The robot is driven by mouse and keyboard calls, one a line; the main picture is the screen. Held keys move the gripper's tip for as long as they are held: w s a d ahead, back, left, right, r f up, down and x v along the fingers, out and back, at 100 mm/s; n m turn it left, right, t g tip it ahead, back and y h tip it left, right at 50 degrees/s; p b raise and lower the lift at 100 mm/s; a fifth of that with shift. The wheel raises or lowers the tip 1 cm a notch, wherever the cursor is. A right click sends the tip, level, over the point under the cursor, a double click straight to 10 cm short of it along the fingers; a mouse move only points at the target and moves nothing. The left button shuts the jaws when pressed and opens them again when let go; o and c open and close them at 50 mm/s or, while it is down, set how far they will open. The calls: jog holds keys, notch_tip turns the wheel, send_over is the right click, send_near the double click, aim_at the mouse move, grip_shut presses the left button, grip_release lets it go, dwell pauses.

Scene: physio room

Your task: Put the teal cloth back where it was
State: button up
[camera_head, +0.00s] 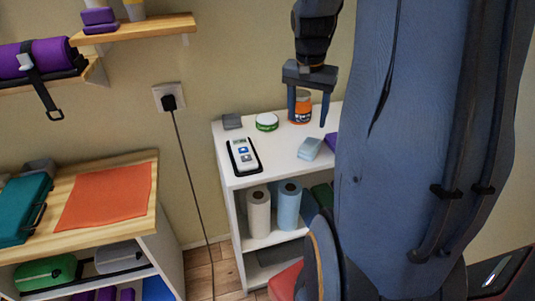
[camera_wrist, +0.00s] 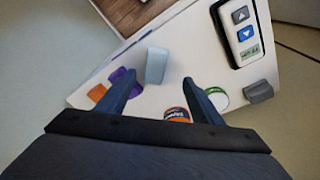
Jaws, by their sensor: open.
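A small pale blue-teal folded piece (camera_head: 309,148), which looks like the cloth, lies on the white cabinet top (camera_head: 283,167). It also shows in the wrist view (camera_wrist: 156,65), just beyond and between my fingertips. My gripper (camera_head: 308,119) points down above the cabinet top, open and empty. In the wrist view my gripper (camera_wrist: 160,82) has its two fingers well apart, with nothing between them. The cloth appears apart from both fingers. No other teal cloth is clear to me.
A jar with an orange label (camera_head: 301,108), a green-rimmed tub (camera_head: 267,121), a grey block (camera_head: 232,121) and a remote-like device (camera_head: 243,155) stand around the cloth. A purple item (camera_wrist: 122,77) lies near one finger. An orange cloth (camera_head: 107,194) covers part of the left wooden shelf.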

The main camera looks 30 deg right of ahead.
jog(key=s+a+f+n, duration=0.2)
jog(key=a+n, duration=0.1)
jog(key=a, duration=0.5)
jog(key=s+a+f+n+y, duration=0.1)
jog(key=s+a+f+n, duration=0.1)
jog(key=a, duration=0.6)
jog(key=s+a+f+n, duration=0.2)
jog(key=s+a+n, duration=0.2)
jog(key=a+n, duration=0.2)
jog(key=a, duration=0.2)
jog(key=shift+a+f, duration=0.2)
jog(key=shift+a, duration=0.15)
